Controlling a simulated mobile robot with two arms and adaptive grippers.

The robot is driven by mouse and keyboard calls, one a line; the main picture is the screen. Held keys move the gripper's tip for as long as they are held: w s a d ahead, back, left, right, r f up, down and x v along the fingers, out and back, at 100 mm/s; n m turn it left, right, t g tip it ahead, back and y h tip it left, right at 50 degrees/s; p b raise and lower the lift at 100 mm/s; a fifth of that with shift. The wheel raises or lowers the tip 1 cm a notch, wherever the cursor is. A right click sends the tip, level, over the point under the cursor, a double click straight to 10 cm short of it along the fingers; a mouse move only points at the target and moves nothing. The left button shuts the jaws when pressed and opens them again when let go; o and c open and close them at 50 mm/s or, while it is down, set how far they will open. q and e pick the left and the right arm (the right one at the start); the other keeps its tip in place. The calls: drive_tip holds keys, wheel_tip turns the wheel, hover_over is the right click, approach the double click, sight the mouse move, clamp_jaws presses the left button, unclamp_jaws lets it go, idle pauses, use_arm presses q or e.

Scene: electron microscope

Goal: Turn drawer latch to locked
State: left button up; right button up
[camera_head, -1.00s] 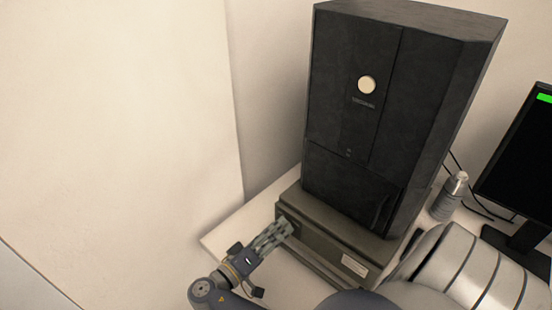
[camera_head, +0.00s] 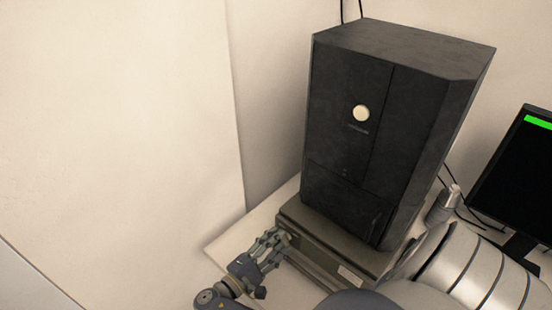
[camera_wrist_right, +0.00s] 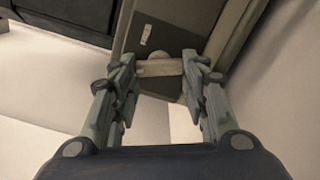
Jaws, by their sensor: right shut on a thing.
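The drawer latch (camera_wrist_right: 158,68) is a small pale bar with a rounded hub, on the dark end plate of the base unit's front. In the right wrist view the bar lies crosswise between the two fingertips. My right gripper (camera_head: 281,238) is at the left end of the base unit (camera_head: 318,243), below the black microscope cabinet (camera_head: 343,130). In the right wrist view the right gripper (camera_wrist_right: 158,68) is shut on the latch, one finger at each end of the bar. In the head view the fingers hide the latch. My left gripper is not in view.
A monitor (camera_head: 515,180) with a green patch stands at the right. A small metallic bottle (camera_head: 443,205) stands beside the cabinet, near black cables. The white table (camera_head: 235,243) is bare left of the base unit, with a plain wall behind.

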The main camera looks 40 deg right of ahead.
drive_tip(key=shift+d+r+n+p, duration=0.1)
drive_tip(key=shift+n+p, duration=0.85)
drive_tip(key=shift+n, duration=1.05)
drive_tip(key=shift+o, duration=0.2)
drive_tip(key=shift+c, duration=0.2)
drive_tip(key=o, duration=0.8)
drive_tip(key=shift+f, duration=0.2)
